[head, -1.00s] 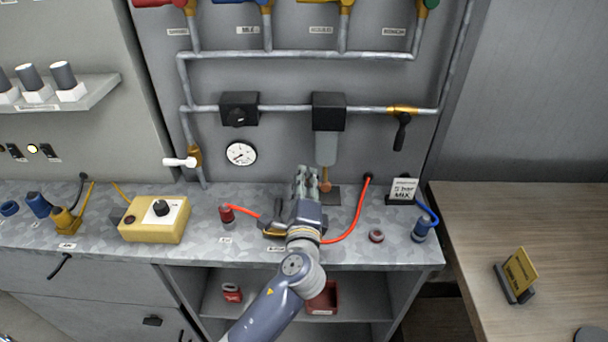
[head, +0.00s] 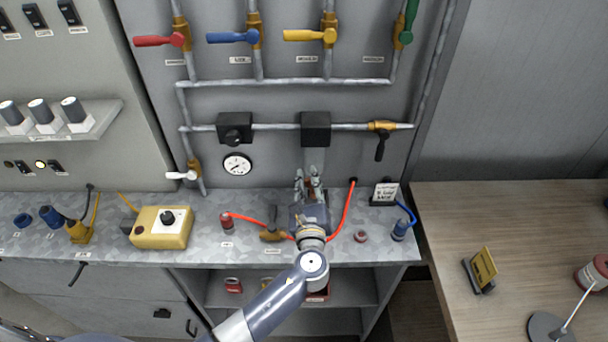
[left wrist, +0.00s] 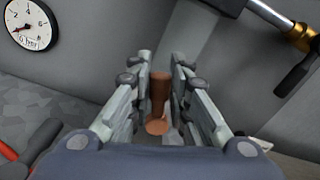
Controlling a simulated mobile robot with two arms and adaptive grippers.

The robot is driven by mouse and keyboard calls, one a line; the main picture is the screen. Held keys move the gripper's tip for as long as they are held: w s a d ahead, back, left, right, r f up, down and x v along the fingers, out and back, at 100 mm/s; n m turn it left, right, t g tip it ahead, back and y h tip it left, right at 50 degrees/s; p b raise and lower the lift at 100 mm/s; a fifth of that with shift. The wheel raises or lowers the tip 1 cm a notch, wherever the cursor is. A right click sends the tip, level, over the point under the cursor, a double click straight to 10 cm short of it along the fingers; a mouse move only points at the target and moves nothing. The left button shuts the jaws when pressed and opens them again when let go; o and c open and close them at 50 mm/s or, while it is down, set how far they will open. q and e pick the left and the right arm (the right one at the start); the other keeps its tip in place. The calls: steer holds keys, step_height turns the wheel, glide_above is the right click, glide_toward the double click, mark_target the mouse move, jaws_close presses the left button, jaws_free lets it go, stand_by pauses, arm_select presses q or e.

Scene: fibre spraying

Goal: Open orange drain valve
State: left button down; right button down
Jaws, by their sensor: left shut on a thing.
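The orange drain valve (head: 308,187) is under the clear filter bowl (head: 315,157), which hangs from a black block (head: 316,128) on the wall pipe. In the head view my left gripper mostly hides the valve. In the left wrist view the valve (left wrist: 160,92) stands as an orange-brown stem with a wider end, between the two fingers. My left gripper (head: 307,178) points at the wall below the bowl and is shut on the valve; its fingers also show in the left wrist view (left wrist: 160,65). My right gripper is not in view.
A red hose (head: 347,208) curves over the grey counter (head: 200,245) beside my left arm. A pressure gauge (head: 237,164) is left of the bowl; a black-handled brass valve (head: 381,130) is right. A yellow control box (head: 162,232) stands on the counter's left.

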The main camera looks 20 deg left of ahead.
arm_select(q)
steer(key=m+p, duration=0.1)
steer(key=d+m, duration=0.1)
steer(key=shift+w+d+r+m+p, duration=0.1)
steer(key=shift+r+m+p, duration=0.05)
steer(key=shift+m+p, duration=0.25)
steer(key=shift+d+m+p, duration=0.2)
steer(key=shift+m+p, duration=0.1)
steer(key=shift+m, duration=0.2)
steer(key=c, duration=1.5)
jaws_free()
steer(key=shift+w, duration=0.1)
steer(key=v, duration=1.2)
